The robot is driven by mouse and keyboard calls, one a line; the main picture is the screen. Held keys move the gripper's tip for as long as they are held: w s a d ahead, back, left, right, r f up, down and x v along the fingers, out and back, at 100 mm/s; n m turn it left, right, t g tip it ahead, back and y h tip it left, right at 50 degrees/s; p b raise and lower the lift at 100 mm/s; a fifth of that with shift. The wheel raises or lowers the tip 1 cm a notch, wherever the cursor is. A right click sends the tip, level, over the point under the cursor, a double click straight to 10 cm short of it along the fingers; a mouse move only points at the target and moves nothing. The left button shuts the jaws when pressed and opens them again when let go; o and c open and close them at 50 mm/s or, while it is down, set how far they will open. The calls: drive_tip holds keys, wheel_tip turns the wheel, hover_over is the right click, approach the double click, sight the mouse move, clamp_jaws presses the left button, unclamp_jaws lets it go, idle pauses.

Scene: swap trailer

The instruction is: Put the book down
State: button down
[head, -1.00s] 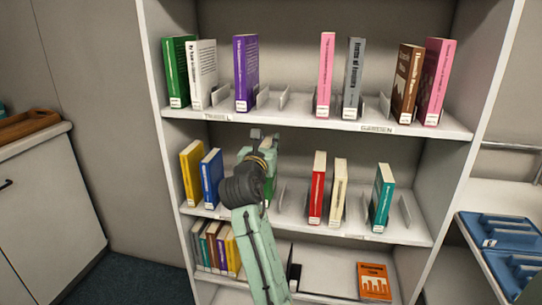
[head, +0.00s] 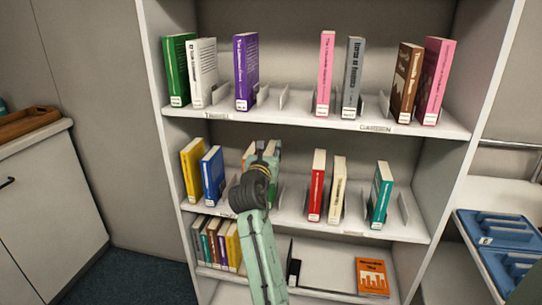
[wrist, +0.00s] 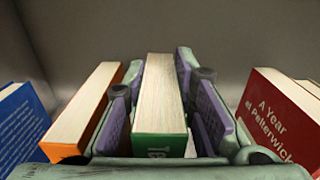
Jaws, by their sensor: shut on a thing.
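A green book (wrist: 158,145) with pale page edges stands upright between the two purple-padded fingers of my gripper (wrist: 161,95), which is shut on it in the wrist view. In the head view my gripper (head: 262,158) is at the middle shelf (head: 290,215), in the gap between the blue and red books, mostly hidden by my wrist. An orange book (wrist: 92,110) stands just left of the left finger. I cannot tell whether the green book's bottom touches the shelf.
A blue book (head: 212,176) stands to the left and a red book (head: 317,187) to the right, also close in the wrist view (wrist: 275,115). The upper shelf (head: 310,118) hangs above. Metal dividers (head: 281,190) stand between books.

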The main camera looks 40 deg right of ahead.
drive_tip(key=shift+f, duration=0.75)
drive_tip(key=shift+w+d+f+p, duration=0.15)
drive_tip(key=shift+f+p, duration=0.15)
drive_tip(key=shift+f, duration=0.1)
drive_tip(key=shift+f, duration=0.1)
drive_tip(key=c, duration=1.3)
unclamp_jaws()
